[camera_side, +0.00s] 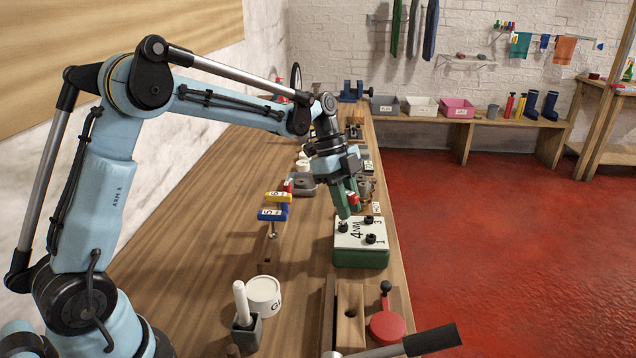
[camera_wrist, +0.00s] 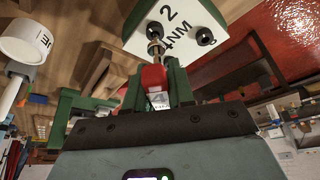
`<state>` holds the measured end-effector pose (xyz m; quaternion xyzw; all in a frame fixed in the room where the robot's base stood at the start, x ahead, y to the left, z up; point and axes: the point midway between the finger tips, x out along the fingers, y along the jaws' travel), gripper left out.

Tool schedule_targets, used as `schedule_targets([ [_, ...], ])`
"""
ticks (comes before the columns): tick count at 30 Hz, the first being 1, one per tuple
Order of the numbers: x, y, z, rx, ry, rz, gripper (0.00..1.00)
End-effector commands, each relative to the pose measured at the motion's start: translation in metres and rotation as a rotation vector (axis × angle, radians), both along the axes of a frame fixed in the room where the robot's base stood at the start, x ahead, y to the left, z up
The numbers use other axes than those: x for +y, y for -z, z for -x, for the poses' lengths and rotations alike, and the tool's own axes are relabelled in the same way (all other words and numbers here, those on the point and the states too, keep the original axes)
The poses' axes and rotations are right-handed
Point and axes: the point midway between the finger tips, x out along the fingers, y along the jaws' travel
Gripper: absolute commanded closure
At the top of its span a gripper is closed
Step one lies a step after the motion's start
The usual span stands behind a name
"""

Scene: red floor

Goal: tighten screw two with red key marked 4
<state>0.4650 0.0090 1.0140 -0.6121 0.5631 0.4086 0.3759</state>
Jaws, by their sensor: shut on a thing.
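A green block with a white top (camera_side: 350,238) marked 4NM stands on the bench, with black screws on top near the numbers 3 and 1. In the wrist view its top (camera_wrist: 133,45) shows the number 2 beside a screw (camera_wrist: 154,29). My gripper (camera_side: 350,198) has green fingers and is just above the block's far left part. It is shut on the red key (camera_wrist: 154,78), whose label reads 4. The key's metal shaft points at screw two and overlaps it in the wrist view; I cannot tell how far it is seated.
Yellow and blue keys (camera_side: 275,204) stand on a holder left of the block. A white round tub (camera_side: 263,293) and a small grey holder with a white stick (camera_side: 244,318) are nearer. A red round-ended tool (camera_side: 388,326) lies in front of the block. Open bench lies at left.

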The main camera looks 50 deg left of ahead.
Motion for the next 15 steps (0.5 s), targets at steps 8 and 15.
schedule_targets([
  [8,-0.0001,0.0,0.0005,0.0,0.131,0.0,1.0],
  [15,-0.0001,0.0,0.001,0.0,0.152,0.0,1.0],
])
